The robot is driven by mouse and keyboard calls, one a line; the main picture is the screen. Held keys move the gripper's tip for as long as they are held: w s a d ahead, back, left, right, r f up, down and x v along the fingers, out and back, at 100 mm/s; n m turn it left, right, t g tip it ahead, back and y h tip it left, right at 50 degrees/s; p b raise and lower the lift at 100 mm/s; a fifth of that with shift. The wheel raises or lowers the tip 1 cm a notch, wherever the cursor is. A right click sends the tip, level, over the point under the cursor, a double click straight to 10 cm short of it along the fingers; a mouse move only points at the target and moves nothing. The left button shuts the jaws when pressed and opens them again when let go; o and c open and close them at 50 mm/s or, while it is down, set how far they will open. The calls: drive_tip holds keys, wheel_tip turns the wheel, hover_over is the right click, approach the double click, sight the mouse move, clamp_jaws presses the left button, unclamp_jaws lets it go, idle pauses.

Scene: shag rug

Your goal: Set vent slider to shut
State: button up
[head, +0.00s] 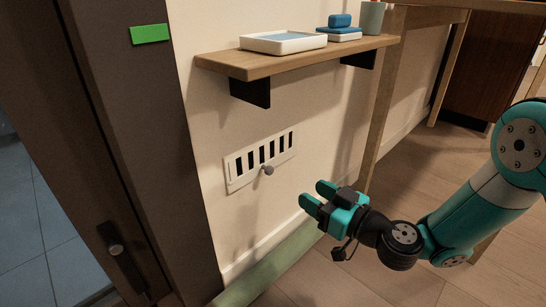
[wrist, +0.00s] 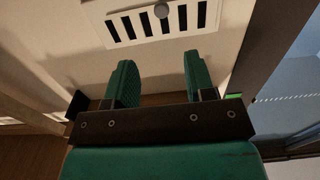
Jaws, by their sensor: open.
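The vent (head: 261,158) is a white plate on the wall below the shelf, with several dark vertical slots. The slots look dark.
A wooden shelf (head: 290,59) with a white tray (head: 283,42), a blue item on a dish (head: 339,27) and a cup (head: 372,17) juts out above the vent. A dark door frame (head: 140,140) stands at left. A wooden table leg (head: 383,100) is at right.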

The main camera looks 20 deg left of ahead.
sight(271, 171)
drive_tip(key=p+x, duration=0.1)
drive_tip(key=x, duration=1.1)
drive_tip(key=shift+s+a+f, duration=0.1)
drive_tip(key=shift+f, duration=0.05)
drive_tip(key=shift+a, duration=0.4)
drive_tip(key=shift+c, duration=0.2)
